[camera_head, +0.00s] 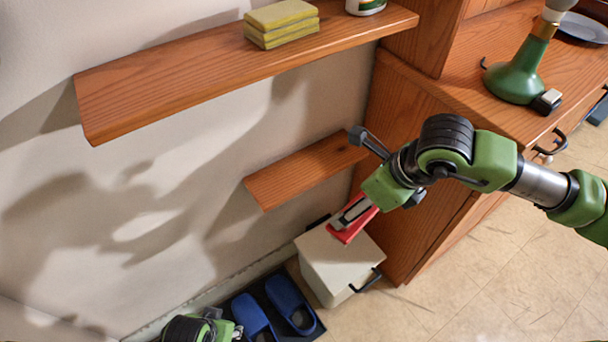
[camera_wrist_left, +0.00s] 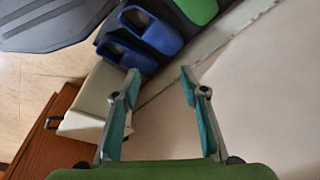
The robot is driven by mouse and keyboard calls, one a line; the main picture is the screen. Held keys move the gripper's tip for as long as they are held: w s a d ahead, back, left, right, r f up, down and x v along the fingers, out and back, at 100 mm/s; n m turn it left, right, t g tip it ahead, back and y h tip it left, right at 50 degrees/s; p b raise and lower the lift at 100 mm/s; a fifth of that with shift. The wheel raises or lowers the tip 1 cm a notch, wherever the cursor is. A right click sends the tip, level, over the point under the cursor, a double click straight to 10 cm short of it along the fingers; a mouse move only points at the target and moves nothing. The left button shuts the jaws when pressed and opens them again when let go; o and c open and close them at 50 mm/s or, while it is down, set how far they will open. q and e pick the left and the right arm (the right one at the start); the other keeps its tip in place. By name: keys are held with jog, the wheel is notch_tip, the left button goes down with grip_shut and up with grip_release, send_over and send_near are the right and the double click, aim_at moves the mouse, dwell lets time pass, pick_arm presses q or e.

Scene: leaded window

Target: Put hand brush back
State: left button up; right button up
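No hand brush can be made out for certain in either view. My right gripper (camera_head: 352,219) points down and left over the white bin in the head view. Red surfaces show along its grey finger; I cannot tell whether they are finger pads or a held thing, nor whether the fingers are shut. My left gripper (camera_wrist_left: 163,95) is open, with its two teal-padded fingers apart and nothing between them. In the head view it is low at the bottom edge (camera_head: 228,328), left of the blue slippers (camera_head: 272,312). The slippers also show in the wrist view (camera_wrist_left: 140,38).
The white bin (camera_head: 335,268) with black handles stands against the wooden cabinet (camera_head: 415,150). A small shelf (camera_head: 305,172) is above it. A long upper shelf (camera_head: 180,90) carries sponges (camera_head: 281,22). The floor (camera_head: 480,290) at right is clear.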

jog(key=shift+w+a+f+m+h+b, duration=0.3)
jog(key=shift+w+m+b, duration=0.2)
jog(key=shift+m, duration=0.3)
jog(key=shift+w+a+r+m+t, duration=0.2)
jog(key=shift+a+m+t, duration=0.1)
jog(key=shift+m, duration=0.1)
jog(key=w+a, duration=0.2)
jog(key=w, duration=0.1)
jog(key=w+a, duration=0.2)
jog(key=w, duration=0.2)
jog(key=w+a, duration=0.3)
jog(key=shift+w, duration=0.3)
jog(key=shift+w+a, duration=0.75)
jog(key=shift+w, duration=0.3)
jog(key=shift+w+a, duration=0.7)
jog(key=shift+w, duration=0.3)
jog(key=shift+f, duration=0.3)
jog(key=shift+d, duration=0.1)
pick_arm(q)
jog(key=shift+w+r, duration=0.3)
jog(key=shift+r, duration=0.2)
jog(key=shift+w+r, duration=0.25)
jog(key=shift+r, duration=0.2)
pick_arm(e)
jog(key=shift+s, duration=0.1)
pick_arm(q)
jog(key=shift+r, duration=0.2)
pick_arm(e)
jog(key=shift+f, duration=0.15)
